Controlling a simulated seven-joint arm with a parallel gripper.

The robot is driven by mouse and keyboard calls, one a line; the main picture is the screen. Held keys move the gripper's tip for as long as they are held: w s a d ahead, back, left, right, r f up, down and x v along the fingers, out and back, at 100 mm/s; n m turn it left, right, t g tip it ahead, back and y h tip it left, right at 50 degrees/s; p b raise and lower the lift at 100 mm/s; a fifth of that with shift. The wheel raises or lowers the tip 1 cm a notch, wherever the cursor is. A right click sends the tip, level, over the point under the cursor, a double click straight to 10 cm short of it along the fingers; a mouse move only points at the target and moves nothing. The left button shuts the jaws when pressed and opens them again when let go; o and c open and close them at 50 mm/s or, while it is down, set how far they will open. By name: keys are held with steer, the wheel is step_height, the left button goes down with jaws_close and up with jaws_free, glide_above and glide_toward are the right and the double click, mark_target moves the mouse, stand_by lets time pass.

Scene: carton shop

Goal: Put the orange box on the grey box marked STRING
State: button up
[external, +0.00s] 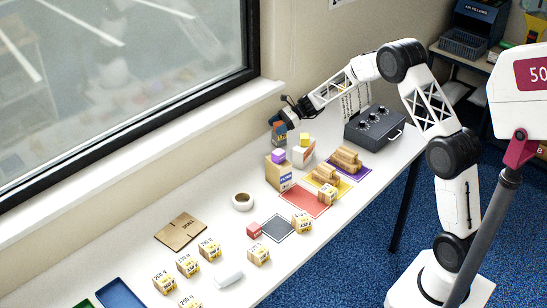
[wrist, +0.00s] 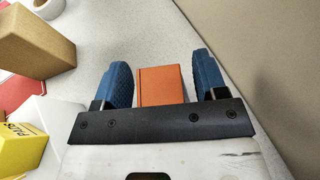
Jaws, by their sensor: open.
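The orange box (wrist: 162,86) lies between the two blue fingers of my gripper (wrist: 164,85) in the wrist view, with narrow gaps on both sides. My gripper (external: 280,119) is open. In the external view the orange box (external: 279,127) is partly covered by the fingers and sits on top of a dark grey box (external: 279,139) at the far end of the table by the wall. The grey box's marking is too small to read. The wrist view does not show what is under the orange box.
A yellow box (external: 304,139) on a white box (external: 302,156) and a purple box (external: 278,156) on a brown box (external: 280,176) stand close by. A dark control box (external: 374,127) is to the right. Mats and small cartons cover the nearer table.

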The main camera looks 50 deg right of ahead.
steer(key=shift+s+d+r, duration=0.15)
steer(key=shift+d+r, duration=0.15)
steer(key=shift+d, duration=0.15)
steer(key=v, duration=0.4)
steer(key=shift+r, duration=0.3)
step_height(320, 180, up, 6)
glide_above(278, 123)
steer(key=s+d, duration=0.2)
steer(key=d, duration=0.2)
steer(key=shift+a+r, duration=0.2)
